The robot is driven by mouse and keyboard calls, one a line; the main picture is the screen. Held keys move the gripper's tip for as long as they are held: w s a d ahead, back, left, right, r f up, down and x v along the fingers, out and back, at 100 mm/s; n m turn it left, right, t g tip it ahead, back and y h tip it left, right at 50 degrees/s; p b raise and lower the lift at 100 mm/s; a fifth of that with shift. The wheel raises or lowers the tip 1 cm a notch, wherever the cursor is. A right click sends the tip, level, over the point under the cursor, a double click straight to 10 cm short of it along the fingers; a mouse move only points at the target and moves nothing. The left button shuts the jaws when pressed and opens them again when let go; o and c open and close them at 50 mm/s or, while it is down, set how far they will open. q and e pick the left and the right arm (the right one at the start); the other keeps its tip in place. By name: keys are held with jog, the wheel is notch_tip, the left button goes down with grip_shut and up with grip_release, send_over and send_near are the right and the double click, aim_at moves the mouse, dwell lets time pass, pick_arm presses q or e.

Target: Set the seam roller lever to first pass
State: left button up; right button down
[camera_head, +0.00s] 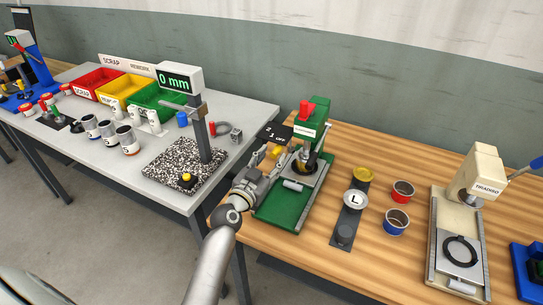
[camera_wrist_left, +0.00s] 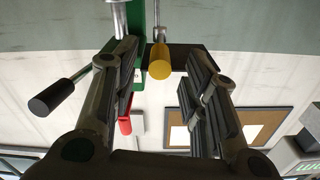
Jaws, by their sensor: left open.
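The green seaming machine (camera_head: 312,117) stands at the left of the wooden bench. A black plate (camera_head: 275,133) marked 2, 1 and OFF is on its left side. Beside the plate is a lever with a yellow knob (camera_head: 277,151); which mark it points to I cannot tell. In the left wrist view the yellow knob (camera_wrist_left: 160,63) hangs on a metal rod, between my fingers in the picture, with no clear contact. My left gripper (camera_head: 270,160) is open and close to the knob; it also shows in the left wrist view (camera_wrist_left: 160,65). My right gripper is out of view.
A lever with a black handle (camera_wrist_left: 50,98) sticks out beside the left finger. A grey gauge stand (camera_head: 187,165) is close on the left; a dark strip with tins (camera_head: 348,215) lies to the right.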

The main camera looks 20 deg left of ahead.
pick_arm(q)
jog(key=shift+w, duration=0.65)
jog(key=shift+c, duration=0.3)
grip_shut()
